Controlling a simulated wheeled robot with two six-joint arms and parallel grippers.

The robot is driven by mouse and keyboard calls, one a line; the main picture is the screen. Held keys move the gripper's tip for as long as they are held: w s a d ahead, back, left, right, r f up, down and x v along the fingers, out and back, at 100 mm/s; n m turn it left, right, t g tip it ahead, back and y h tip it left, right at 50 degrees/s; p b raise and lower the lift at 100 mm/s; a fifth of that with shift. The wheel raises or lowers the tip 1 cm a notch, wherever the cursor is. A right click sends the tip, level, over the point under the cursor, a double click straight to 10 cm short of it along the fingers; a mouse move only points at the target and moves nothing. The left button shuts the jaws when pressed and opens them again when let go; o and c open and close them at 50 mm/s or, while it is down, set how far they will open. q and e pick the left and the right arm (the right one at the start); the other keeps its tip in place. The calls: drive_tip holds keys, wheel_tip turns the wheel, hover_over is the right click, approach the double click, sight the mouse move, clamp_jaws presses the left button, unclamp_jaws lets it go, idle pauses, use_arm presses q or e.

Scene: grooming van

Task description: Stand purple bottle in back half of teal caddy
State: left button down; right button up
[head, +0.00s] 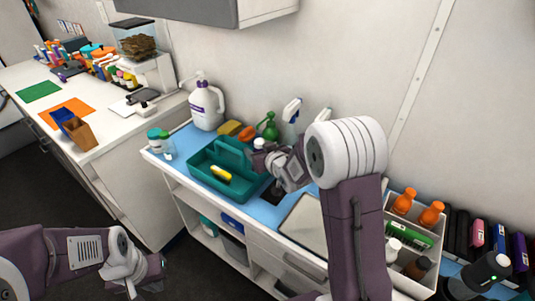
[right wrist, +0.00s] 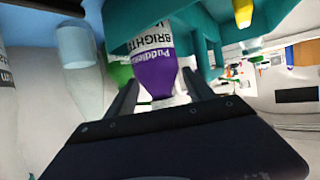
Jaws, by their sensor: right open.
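The teal caddy (head: 196,172) sits on the blue counter mat, with a yellow item (head: 220,173) in its front half. The purple bottle (right wrist: 153,68) has a white label band and shows upside down in the right wrist view. Its cap end lies between the fingers of my right gripper (right wrist: 165,98), which are open around it. The bottle's base end meets a teal caddy wall (right wrist: 120,22) that seems to hide it, at the caddy's back right. In the head view, my right gripper (head: 270,165) covers most of that corner. My left gripper (head: 150,278) hangs low, away from the counter; its fingers are unclear.
A white jug (head: 206,105), green spray bottle (head: 269,126) and white spray bottle (head: 291,115) stand behind the caddy. A teal-lidded jar (head: 159,143) is at its left. A white bin (head: 410,262) with orange-topped bottles is at right. A pale tray (head: 302,222) lies nearer right.

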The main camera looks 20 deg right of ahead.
drive_tip(key=v, duration=0.9)
drive_tip(key=shift+s+p, duration=0.15)
drive_tip(key=shift+p, duration=0.15)
drive_tip(key=shift+r, duration=0.1)
wheel_tip(320, 180, up, 8)
drive_tip(key=s+a+p, duration=0.1)
drive_tip(key=a+p, duration=0.1)
drive_tip(key=p, duration=0.6)
drive_tip(key=s+f+g, duration=0.3)
drive_tip(key=s+g, duration=0.1)
drive_tip(key=s, duration=0.3)
drive_tip(key=s+f+m+g+p, duration=0.1)
drive_tip(key=s+f+g, duration=0.3)
drive_tip(key=s, duration=0.2)
drive_tip(key=s+d+f+g+h+p, duration=0.1)
drive_tip(key=s+f+g, duration=0.2)
drive_tip(key=s, duration=0.4)
drive_tip(key=shift+s+f+g, duration=0.3)
drive_tip(key=shift+g, duration=0.3)
